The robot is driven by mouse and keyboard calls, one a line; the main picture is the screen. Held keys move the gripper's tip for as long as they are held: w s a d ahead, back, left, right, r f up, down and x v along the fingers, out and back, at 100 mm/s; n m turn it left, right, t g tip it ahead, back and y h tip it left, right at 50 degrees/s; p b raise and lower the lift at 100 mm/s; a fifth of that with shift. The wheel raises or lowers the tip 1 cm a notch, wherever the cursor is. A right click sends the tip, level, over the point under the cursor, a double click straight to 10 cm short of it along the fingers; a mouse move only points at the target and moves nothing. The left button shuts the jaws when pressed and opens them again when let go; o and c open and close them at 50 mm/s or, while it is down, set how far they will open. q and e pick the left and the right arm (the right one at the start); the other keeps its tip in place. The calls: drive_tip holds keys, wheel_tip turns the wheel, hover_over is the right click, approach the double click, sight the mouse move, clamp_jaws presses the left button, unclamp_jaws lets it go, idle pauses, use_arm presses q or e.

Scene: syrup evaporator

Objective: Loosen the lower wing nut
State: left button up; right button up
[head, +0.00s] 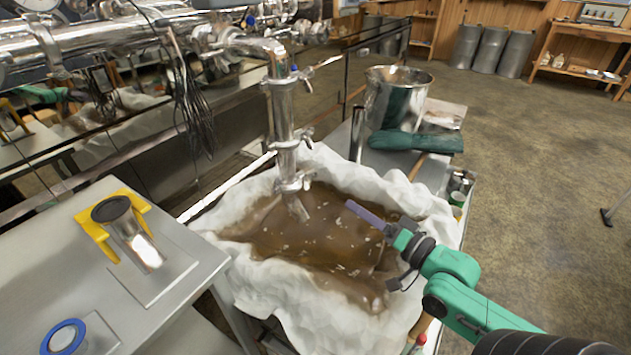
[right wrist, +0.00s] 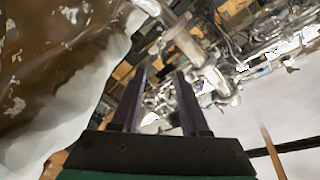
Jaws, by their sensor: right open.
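A shiny vertical steel pipe (head: 282,115) hangs down from the evaporator with several clamps along it. The lower clamp with its wing nut (head: 297,181) sits near the pipe's bottom end, just above the cloth-lined tub. The wing nut is small, and its exact turn cannot be told. My right gripper (head: 352,207) is over the brown syrup, to the right of the lower clamp and apart from it. Its two dark fingers also show in the right wrist view (right wrist: 160,74), parted with nothing between them. Blurred shiny metal fittings lie beyond them. My left gripper is not in view.
The tub's white cloth (head: 440,222) is bunched around brown syrup (head: 300,240). A steel pot (head: 395,97) and dark green gloves (head: 415,141) stand behind.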

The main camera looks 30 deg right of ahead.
sight(314, 181)
drive_tip(key=p+x, duration=0.1)
drive_tip(key=x, duration=1.2)
drive_tip(key=shift+f+p, duration=0.15)
drive_tip(key=shift+p, duration=0.15)
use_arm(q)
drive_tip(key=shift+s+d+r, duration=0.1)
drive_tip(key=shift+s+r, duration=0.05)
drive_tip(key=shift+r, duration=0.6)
use_arm(e)
clamp_jaws()
